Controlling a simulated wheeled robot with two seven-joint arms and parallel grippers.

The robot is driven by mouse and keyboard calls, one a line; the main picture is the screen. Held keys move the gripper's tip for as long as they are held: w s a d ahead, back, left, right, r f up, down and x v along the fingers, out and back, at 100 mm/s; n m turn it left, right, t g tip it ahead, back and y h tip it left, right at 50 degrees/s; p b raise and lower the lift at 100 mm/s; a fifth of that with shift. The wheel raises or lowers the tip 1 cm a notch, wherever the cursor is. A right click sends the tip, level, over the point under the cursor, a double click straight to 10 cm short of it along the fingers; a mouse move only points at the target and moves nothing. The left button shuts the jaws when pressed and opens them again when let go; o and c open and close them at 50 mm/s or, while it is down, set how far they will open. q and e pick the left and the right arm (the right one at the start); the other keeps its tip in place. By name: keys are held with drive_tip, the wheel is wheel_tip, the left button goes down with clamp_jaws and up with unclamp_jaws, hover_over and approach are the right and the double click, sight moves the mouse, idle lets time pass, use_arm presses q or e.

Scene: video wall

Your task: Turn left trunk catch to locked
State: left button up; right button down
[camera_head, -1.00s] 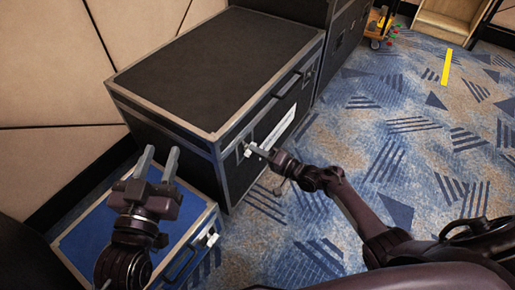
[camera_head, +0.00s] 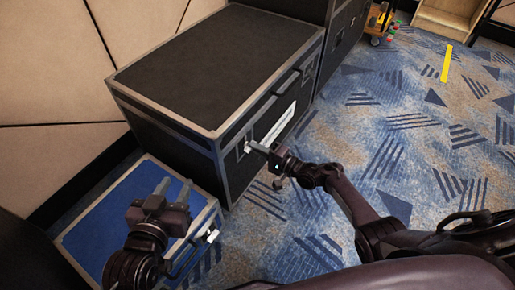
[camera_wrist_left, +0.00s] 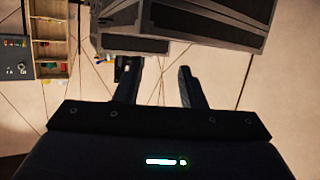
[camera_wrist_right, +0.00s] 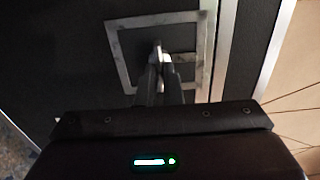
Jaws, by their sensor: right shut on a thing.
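The large black trunk (camera_head: 215,65) with metal edges stands at the centre left in the head view. Its left catch (camera_head: 247,150) is on the front face near the left corner; in the right wrist view the catch (camera_wrist_right: 157,46) sits in a square metal-framed plate. My right gripper (camera_head: 259,149) is at this catch, its fingers closed together on it; they cover most of it, so its exact turn angle is hard to tell. My left gripper (camera_head: 174,187) is open and empty above the blue case, left of the catch; its spread fingers show in the left wrist view (camera_wrist_left: 157,75).
A smaller blue-topped case (camera_head: 82,240) with metal edges stands in front of the trunk, below my left arm. Another dark case (camera_head: 345,38) is behind the trunk. Patterned carpet (camera_head: 400,130) to the right is mostly clear, with a yellow strip (camera_head: 447,64).

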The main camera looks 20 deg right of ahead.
drive_tip(key=c, duration=1.6)
unclamp_jaws()
drive_tip(key=shift+d, duration=0.1)
